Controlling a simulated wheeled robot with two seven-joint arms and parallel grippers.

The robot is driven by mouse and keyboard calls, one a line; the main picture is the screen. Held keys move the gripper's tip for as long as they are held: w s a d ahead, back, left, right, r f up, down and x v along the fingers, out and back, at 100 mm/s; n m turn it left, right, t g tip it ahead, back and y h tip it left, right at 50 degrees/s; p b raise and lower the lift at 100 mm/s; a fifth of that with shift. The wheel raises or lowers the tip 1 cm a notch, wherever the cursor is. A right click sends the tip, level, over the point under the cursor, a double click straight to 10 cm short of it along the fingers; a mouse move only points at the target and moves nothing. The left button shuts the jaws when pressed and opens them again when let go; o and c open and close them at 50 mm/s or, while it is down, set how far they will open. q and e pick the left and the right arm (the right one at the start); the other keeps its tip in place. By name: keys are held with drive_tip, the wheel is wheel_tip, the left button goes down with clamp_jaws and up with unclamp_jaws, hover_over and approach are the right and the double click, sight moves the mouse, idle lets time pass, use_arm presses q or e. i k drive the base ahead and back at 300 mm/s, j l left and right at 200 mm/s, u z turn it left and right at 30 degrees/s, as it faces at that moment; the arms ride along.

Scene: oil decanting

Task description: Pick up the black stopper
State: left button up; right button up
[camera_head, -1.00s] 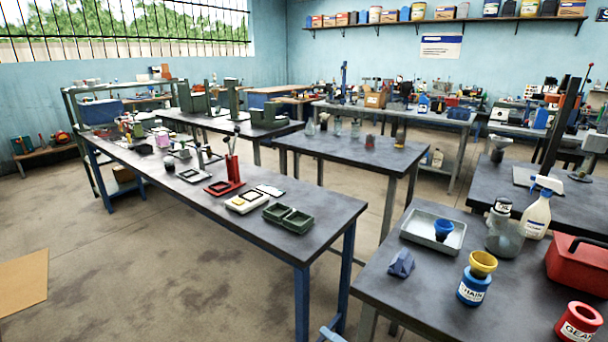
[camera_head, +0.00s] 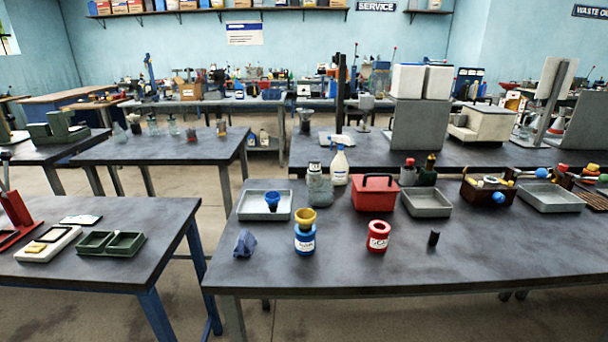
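A small black cylinder (camera_head: 434,238), which looks like the black stopper, stands upright on the dark workbench (camera_head: 480,265). It is right of a red jar (camera_head: 378,236) with an open top and a white label. A blue jar (camera_head: 305,239) with a yellow funnel (camera_head: 305,217) in its mouth stands further left. Nothing covers the black cylinder. Neither of my grippers is in view.
Behind stand a grey tray (camera_head: 245,209) with a blue cup, a spray bottle (camera_head: 340,166), a red box (camera_head: 354,196), another grey tray (camera_head: 447,210) and a wooden caddy (camera_head: 468,194). A crumpled blue cloth (camera_head: 245,243) lies left. The bench's front right is clear.

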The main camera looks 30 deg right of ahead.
sight(434, 234)
drive_tip(key=z, duration=2)
drive_tip(key=i+z, duration=0.25)
drive_tip(key=i, duration=0.75)
